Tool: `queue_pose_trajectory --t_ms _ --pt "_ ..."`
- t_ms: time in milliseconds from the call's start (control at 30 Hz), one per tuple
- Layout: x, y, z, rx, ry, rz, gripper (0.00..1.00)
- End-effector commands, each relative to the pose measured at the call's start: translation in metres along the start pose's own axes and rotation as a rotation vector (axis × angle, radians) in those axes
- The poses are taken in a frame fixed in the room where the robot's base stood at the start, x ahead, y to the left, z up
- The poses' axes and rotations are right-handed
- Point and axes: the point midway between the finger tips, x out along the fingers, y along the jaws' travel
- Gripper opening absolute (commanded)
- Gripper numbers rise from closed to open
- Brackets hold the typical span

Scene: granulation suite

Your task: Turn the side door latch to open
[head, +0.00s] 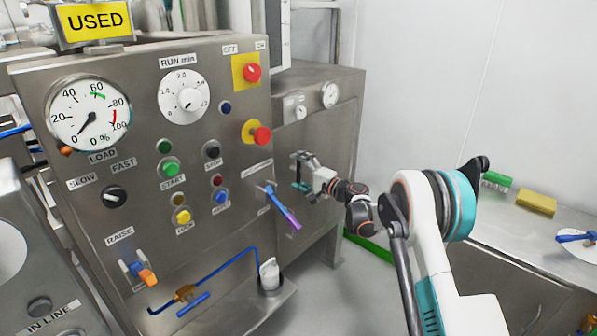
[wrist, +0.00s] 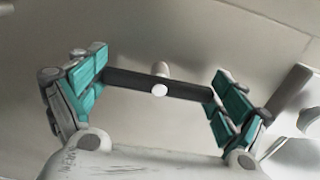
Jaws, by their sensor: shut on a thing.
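The side door latch (wrist: 130,80) is a dark bar on a light round pivot, seen in the wrist view against a plain grey metal panel. My gripper (wrist: 158,98) has its two teal-padded fingers at the two ends of the bar, spread wide and shut on it lengthwise. The bar lies nearly level in the wrist view, its right end slightly lower. In the head view my gripper (head: 303,173) is at the side door panel (head: 335,125), right of the control panel. The latch cannot be made out there.
A blue-purple lever (head: 282,208) sticks out of the control panel (head: 130,200) just left of my gripper. A bench (head: 490,230) with a yellow sponge (head: 536,202) and a green brush (head: 497,179) is at the right.

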Motion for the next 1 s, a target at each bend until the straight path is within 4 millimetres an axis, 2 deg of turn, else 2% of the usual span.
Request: queue_pose_trajectory --t_ms 467,500,533,1000 --pt "0.0002 0.0011 0.0008 -0.017 -0.001 0.002 0.67" --pt "0.0002 0.0011 0.0008 -0.017 -0.001 0.002 0.98" --pt "0.0002 0.0011 0.0008 -0.016 -0.001 0.002 1.00" --pt "-0.0046 0.0002 -0.0003 -0.014 0.001 0.001 1.00"
